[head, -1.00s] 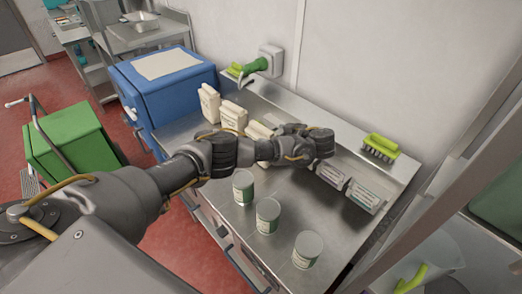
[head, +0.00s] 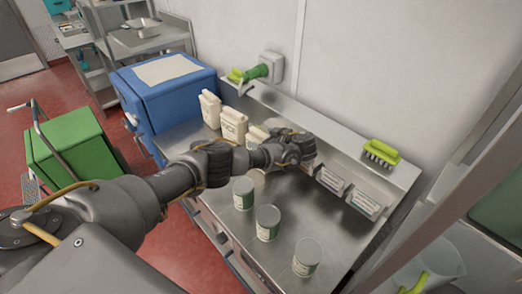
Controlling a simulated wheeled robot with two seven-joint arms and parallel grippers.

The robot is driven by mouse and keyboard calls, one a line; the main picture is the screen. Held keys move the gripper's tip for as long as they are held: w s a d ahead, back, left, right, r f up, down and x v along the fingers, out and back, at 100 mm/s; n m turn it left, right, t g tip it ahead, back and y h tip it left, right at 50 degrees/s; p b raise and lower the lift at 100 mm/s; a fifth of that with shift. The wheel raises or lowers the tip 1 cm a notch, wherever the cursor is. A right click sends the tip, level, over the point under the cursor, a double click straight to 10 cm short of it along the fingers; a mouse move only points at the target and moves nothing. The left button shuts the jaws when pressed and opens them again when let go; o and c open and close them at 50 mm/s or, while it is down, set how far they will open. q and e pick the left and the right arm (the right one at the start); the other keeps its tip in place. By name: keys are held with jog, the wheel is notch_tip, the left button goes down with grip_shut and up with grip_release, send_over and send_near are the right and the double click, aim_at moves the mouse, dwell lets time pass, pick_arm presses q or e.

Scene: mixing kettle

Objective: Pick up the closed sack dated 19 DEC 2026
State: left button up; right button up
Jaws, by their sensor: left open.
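Several cream sacks stand in a row along the back of the steel counter (head: 205,138). The leftmost sack (head: 210,108) and the one beside it (head: 234,124) show plainly. A third sack (head: 257,137) is partly covered by my left arm. The dates are too small to read. My left gripper (head: 303,147) is over the counter at the right end of the sacks, in front of the back ledge. It holds nothing that I can see; its fingers are hard to make out. My right gripper is not in view.
Three green-and-white tins (head: 267,223) stand along the counter's front. Small labelled boxes (head: 367,202) stand at the back right. A green brush (head: 381,153) lies on the ledge. A blue bin (head: 168,97) stands left, and a green cart (head: 70,142) is on the floor.

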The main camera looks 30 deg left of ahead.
pick_arm(q)
jog(key=shift+c, duration=0.3)
jog(key=c, duration=1.9)
jog(key=shift+w+r, duration=0.1)
grip_shut()
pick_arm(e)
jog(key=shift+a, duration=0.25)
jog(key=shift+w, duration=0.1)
